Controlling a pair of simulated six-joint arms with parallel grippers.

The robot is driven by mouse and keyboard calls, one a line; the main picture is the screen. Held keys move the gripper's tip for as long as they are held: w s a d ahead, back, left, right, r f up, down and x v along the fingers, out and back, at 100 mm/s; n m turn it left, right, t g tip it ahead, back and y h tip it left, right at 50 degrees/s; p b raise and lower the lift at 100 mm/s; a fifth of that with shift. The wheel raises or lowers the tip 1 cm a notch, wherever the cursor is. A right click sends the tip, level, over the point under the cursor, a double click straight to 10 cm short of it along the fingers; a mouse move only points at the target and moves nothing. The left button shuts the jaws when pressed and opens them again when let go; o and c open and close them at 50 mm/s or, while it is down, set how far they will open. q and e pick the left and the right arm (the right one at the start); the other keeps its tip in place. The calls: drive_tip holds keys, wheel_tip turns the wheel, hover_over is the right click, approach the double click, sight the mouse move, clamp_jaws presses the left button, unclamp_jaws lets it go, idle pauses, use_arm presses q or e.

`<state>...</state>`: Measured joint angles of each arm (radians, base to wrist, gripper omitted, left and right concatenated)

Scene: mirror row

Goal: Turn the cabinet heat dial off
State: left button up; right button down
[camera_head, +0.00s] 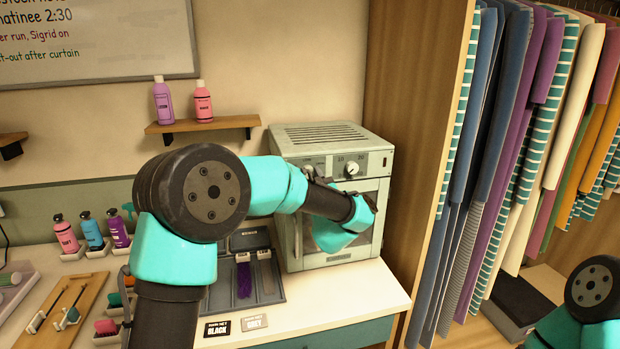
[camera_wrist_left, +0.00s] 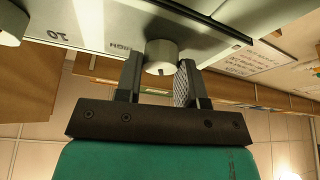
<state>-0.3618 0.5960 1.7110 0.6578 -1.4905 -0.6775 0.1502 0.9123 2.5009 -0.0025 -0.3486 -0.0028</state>
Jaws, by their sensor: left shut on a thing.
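The cabinet (camera_head: 340,136) is a grey-white box on the counter, with vents on top and two front dials. My left gripper (camera_head: 311,175) is at the left dial, which it mostly hides in the head view. In the left wrist view, the left gripper (camera_wrist_left: 160,75) is shut on the round grey heat dial (camera_wrist_left: 161,52), one finger on each side. Lettering reading HIGH sits beside this dial. I cannot tell its setting. The other dial (camera_head: 352,168) is free on the right and also shows in the left wrist view (camera_wrist_left: 10,25). My right gripper is out of view.
A wooden partition (camera_head: 410,110) and hanging clothes stand right of the cabinet. A dark tray (camera_head: 262,302) lies in front of it at left. A shelf (camera_head: 205,126) with two bottles is on the wall. Several bottles and brushes stand at far left.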

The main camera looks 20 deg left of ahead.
use_arm(q)
drive_tip(key=n+g+y, duration=0.1)
drive_tip(key=n, duration=0.2)
drive_tip(key=n+g, duration=0.1)
drive_tip(key=n, duration=0.2)
drive_tip(key=n+g+y, duration=0.1)
drive_tip(key=n, duration=0.2)
drive_tip(key=shift+d+g+y, duration=0.15)
drive_tip(key=shift+g+y, duration=0.15)
drive_tip(key=shift+g, duration=0.1)
drive_tip(key=o, duration=0.9)
drive_tip(key=v, duration=1.7)
drive_tip(key=shift+s+d+r, duration=0.1)
drive_tip(key=shift+d, duration=0.05)
